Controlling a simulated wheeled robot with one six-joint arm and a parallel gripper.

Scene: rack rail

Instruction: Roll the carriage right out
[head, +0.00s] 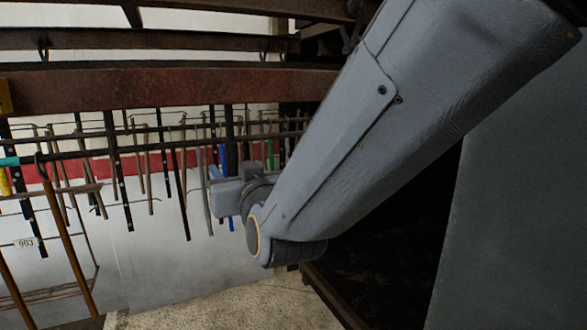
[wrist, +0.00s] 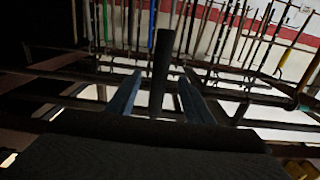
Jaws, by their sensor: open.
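In the wrist view my gripper (wrist: 160,80) is open. Its two blue-grey fingers stand on either side of a dark upright bar (wrist: 162,60), with a gap visible on both sides. The bar may be the carriage's handle; I cannot tell for sure, nor whether it is touched in depth. In the head view a dark bar (head: 229,135) hangs down beside the blue-grey end of my arm (head: 230,194); the fingertips are not clear there. The carriage body cannot be told apart from the dark rails. My large grey arm hides the right part of the rack.
A rusty red-brown beam (head: 180,92) crosses the head view, with darker beams above. Rails with many hanging rods and tools (head: 150,150) stand behind, before a white and red wall. A dark grey panel (head: 510,210) fills the right side. Pale floor (head: 235,308) shows below.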

